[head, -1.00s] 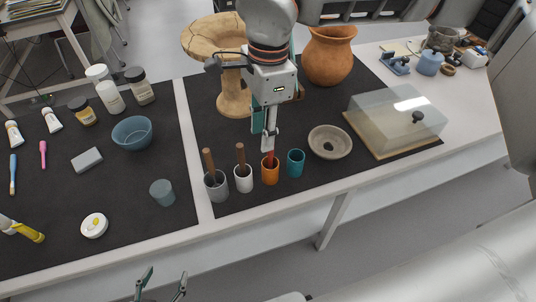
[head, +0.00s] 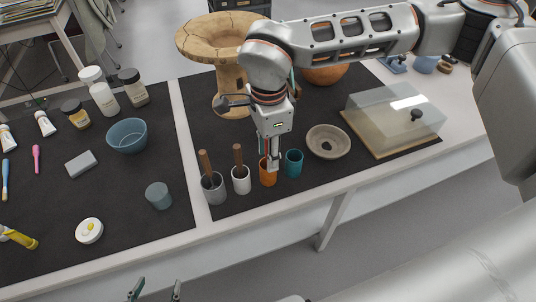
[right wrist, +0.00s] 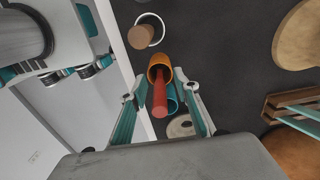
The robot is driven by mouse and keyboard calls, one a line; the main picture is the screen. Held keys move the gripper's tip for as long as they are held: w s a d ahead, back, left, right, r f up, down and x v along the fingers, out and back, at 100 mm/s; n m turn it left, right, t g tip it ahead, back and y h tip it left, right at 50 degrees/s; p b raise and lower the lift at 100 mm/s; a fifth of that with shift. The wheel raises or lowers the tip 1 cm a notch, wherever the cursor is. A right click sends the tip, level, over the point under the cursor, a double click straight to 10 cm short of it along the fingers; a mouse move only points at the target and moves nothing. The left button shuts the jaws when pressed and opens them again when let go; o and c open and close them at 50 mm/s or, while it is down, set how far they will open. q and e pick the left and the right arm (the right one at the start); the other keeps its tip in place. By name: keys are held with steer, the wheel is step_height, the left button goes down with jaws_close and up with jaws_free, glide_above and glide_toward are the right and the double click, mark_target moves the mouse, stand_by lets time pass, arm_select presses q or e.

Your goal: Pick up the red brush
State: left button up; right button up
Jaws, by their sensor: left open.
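The red brush (right wrist: 160,97) stands in an orange cup (right wrist: 159,63), its handle toward the right wrist camera. In the head view the orange cup (head: 268,180) stands near the table's front edge, and the brush is mostly hidden behind my right gripper (head: 272,166). In the right wrist view my right gripper (right wrist: 161,93) is open, its fingers apart on either side of the red handle and not visibly touching it. My left gripper (head: 154,290) is open and empty at the bottom edge of the head view, in front of the table.
A teal cup (head: 293,164) stands close right of the orange one. A white cup (head: 241,182) and a grey cup (head: 213,190), both with brown handles, stand to its left. A bowl (head: 328,142) and a clear-covered box (head: 392,117) lie further right.

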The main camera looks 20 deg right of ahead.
jaws_close()
steer(key=shift+r, duration=0.15)
steer(key=shift+r, duration=0.55)
step_height(320, 180, up, 19)
steer(key=p, duration=0.2)
steer(key=shift+f, duration=0.15)
